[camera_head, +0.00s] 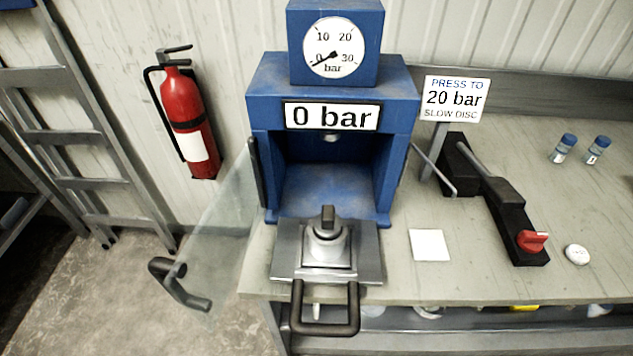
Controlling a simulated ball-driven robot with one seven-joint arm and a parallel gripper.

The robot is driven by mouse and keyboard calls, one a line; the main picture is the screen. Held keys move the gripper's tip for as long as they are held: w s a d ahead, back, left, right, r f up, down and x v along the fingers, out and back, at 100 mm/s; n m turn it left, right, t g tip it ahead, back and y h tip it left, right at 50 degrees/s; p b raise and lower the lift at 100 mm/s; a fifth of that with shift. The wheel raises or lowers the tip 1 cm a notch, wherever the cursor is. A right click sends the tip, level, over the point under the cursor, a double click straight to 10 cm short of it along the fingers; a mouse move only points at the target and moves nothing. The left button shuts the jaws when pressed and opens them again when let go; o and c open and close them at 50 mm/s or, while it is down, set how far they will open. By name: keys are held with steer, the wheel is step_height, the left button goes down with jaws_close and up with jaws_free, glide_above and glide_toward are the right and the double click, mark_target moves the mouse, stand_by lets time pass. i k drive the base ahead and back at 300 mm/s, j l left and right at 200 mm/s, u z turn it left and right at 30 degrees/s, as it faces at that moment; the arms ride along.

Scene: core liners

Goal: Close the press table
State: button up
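The press (334,165) is a blue frame with an open front bay. Its press table (288,262) is a grey metal slide drawn out in front of the bay, with a black loop handle (325,330) at its front edge. A metal die (328,243) with a dark upright plunger stands on the table. A clear door (225,215) with a black handle (180,285) stands swung open at the left of the bay. The display (332,117) reads 0 bar and the gauge needle (322,61) points near 0. My gripper is not in view.
A black pump with a lever (475,170) and red knob (533,241) sits right of the press. A sign (455,98) reads "PRESS TO 20 bar SLOW DISC".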

mark_target(287, 261)
steer(key=u, duration=0.5)
steer(key=k+j+u, duration=0.1)
steer(key=k+u, duration=0.15)
steer(key=k+j+u, duration=0.25)
steer(key=k, duration=0.2)
steer(key=k+l, duration=0.05)
steer(key=l, duration=0.05)
